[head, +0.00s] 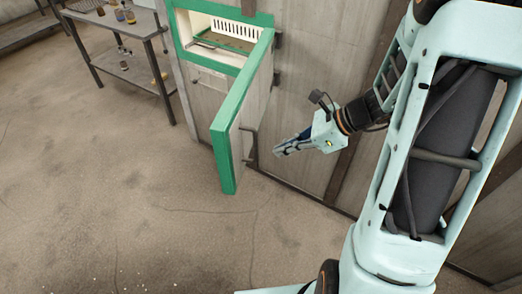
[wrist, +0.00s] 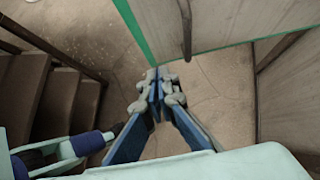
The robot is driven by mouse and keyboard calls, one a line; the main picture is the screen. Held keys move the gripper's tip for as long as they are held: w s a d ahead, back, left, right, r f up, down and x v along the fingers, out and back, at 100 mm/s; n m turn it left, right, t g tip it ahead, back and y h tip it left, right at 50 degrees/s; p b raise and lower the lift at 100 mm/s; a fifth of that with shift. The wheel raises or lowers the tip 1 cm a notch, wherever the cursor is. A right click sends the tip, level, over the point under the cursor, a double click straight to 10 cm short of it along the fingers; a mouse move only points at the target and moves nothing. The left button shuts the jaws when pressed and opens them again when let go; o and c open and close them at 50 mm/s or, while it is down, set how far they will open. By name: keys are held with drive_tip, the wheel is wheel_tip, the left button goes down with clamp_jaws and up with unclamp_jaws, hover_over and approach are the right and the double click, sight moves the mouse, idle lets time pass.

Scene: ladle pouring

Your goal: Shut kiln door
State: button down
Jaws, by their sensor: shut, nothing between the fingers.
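The kiln (head: 226,19) is a white-lined box with a green frame, set in the wall at the top of the head view. Its green-edged door (head: 240,115) stands wide open, swung out from the right side. A bar handle (head: 251,146) is on the door's outer face. My gripper (head: 277,151) is shut and empty, to the right of the door's outer face and near the handle. In the wrist view the shut fingers (wrist: 158,72) point toward the floor below the door panel (wrist: 215,25), with the handle (wrist: 186,28) above them. Contact with the door cannot be told.
A metal shelf table (head: 120,50) with several small bottles (head: 124,14) stands at the upper left. A grey panelled wall (head: 312,90) runs behind my gripper. The concrete floor (head: 110,190) to the left of the door is clear. Steps (wrist: 50,100) show at the left of the wrist view.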

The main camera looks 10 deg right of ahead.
sight(236, 161)
drive_tip(key=x, duration=0.3)
drive_tip(key=a+r+x, duration=0.1)
drive_tip(key=x, duration=0.7)
drive_tip(key=shift+w+a+r, duration=0.15)
drive_tip(key=shift+w+a, duration=0.2)
drive_tip(key=shift+w+a+p, duration=0.2)
drive_tip(key=shift+a+p, duration=0.1)
drive_tip(key=shift+a, duration=0.15)
drive_tip(key=shift+a, duration=0.1)
